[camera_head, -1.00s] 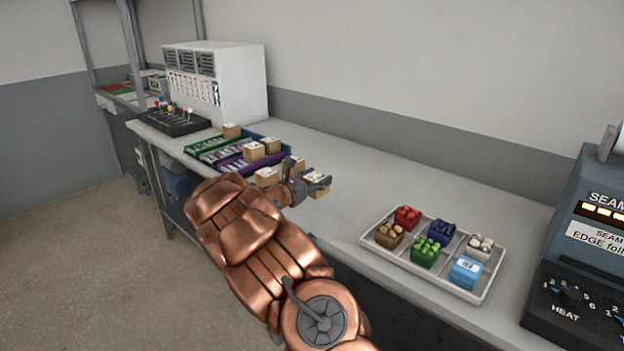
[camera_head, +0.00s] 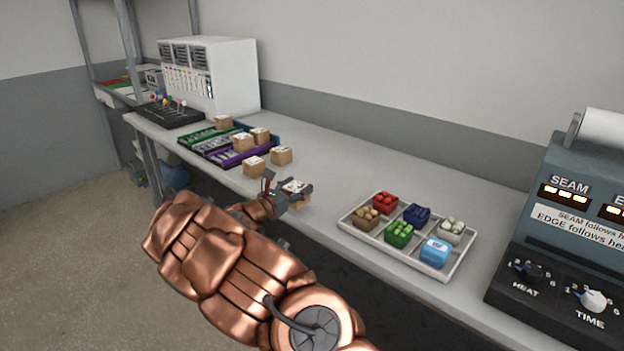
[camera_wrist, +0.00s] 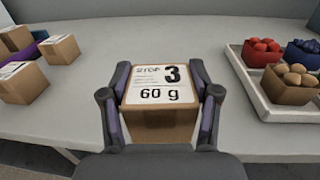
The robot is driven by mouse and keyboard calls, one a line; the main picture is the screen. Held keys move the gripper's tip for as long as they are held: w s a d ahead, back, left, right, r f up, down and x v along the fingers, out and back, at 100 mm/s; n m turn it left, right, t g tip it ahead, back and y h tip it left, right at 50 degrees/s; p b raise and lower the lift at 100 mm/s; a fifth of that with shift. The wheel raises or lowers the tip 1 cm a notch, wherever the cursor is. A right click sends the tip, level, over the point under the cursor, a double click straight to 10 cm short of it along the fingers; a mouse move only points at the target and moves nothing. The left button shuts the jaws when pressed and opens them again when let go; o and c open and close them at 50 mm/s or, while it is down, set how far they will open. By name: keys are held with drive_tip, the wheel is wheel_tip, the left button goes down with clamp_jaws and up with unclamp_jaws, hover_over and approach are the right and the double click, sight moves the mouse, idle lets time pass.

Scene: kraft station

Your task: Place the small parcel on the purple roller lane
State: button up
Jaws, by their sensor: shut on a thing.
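My gripper (camera_head: 290,194) is shut on a small brown parcel (camera_wrist: 158,118) with a white label reading "3" and "60 g". In the wrist view the parcel sits between the two fingers. In the head view it is mostly hidden by my gripper near the table's front edge; I cannot tell whether it touches the table. The purple roller lane (camera_head: 222,161) is the nearest of the lanes on the left part of the table, left of and beyond my gripper. A parcel (camera_head: 243,142) sits at or over the purple lane.
Two loose parcels (camera_head: 255,166) (camera_head: 281,155) stand between my gripper and the lanes. Green (camera_head: 200,136) and grey lanes lie behind the purple one. A white tray (camera_head: 348,222) of coloured goods is to the right. A sealing machine (camera_head: 560,220) stands far right. The table behind my gripper is clear.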

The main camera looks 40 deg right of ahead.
drive_tip(key=w+a+f+n+t+y, duration=0.1)
drive_tip(key=a+f+n+t, duration=0.1)
drive_tip(key=a, duration=1.1)
drive_tip(key=w+a+f+n+t+y, duration=0.1)
drive_tip(key=a+f+t, duration=0.3)
drive_tip(key=a, duration=0.8)
drive_tip(key=w+a+f+n+t+y, duration=0.1)
drive_tip(key=w+a+f+n+t, duration=0.1)
drive_tip(key=a, duration=1.1)
drive_tip(key=shift+w+a+f+n+t+y, duration=0.2)
drive_tip(key=shift+a+f+n+t+y, duration=0.2)
drive_tip(key=shift+f+n, duration=0.3)
drive_tip(key=shift+d, duration=0.1)
